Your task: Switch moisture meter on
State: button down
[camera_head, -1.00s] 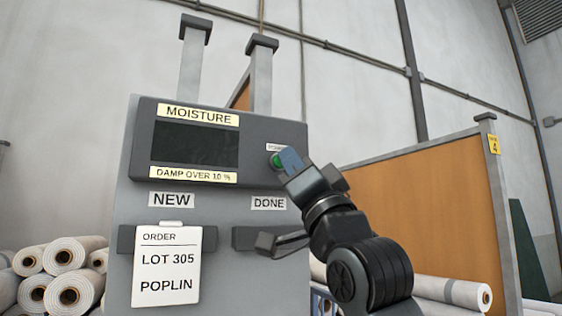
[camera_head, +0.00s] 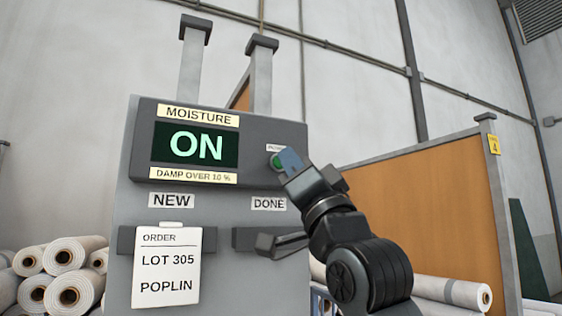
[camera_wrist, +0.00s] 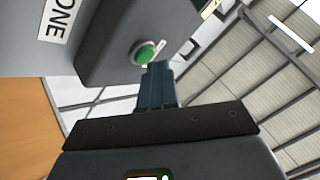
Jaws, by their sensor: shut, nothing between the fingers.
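The moisture meter (camera_head: 255,160) is a dark grey box on a grey panel, labelled MOISTURE and DAMP OVER 10 %. Its screen (camera_head: 196,146) is lit and reads ON in green. The green power button (camera_head: 277,161) is on the meter's right side, partly hidden by my gripper. My gripper (camera_head: 290,160) is shut and empty, its fingertips at the button. In the wrist view, the green button (camera_wrist: 144,53) shows just beyond the tips of my shut fingers (camera_wrist: 157,68). I cannot tell whether they touch.
An empty holder (camera_head: 250,239) is under the DONE label, close to my arm. Fabric rolls (camera_head: 64,257) lie at the left. An orange partition (camera_head: 430,200) stands at the right.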

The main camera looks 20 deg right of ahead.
jog(key=s, duration=0.6)
jog(key=shift+p, duration=0.35)
jog(key=c, duration=1.8)
grip_release()
